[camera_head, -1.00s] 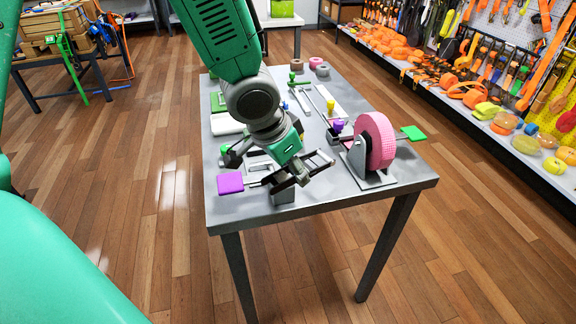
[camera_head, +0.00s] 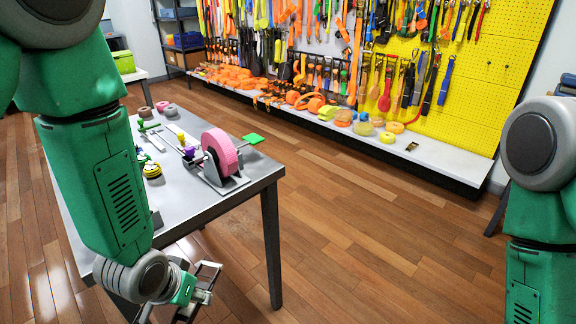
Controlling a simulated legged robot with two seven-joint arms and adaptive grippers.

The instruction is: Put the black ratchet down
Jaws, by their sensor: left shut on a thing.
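My left gripper (camera_head: 198,292) hangs at the bottom of the head view, in front of the table's near edge and low beside it. Its jaws are shut on a dark thing, taken as the black ratchet, which is mostly hidden by the fingers and the frame's bottom edge. My left arm covers the left part of the grey table (camera_head: 215,200). My right arm enters at the right edge, and its gripper is out of view.
On the table stand a pink wheel (camera_head: 221,152) in a metal stand with a green tab (camera_head: 252,138), and a yellow-and-black round thing (camera_head: 152,169). A shelf (camera_head: 440,155) under the strap wall (camera_head: 480,90) runs behind. The wooden floor at centre is clear.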

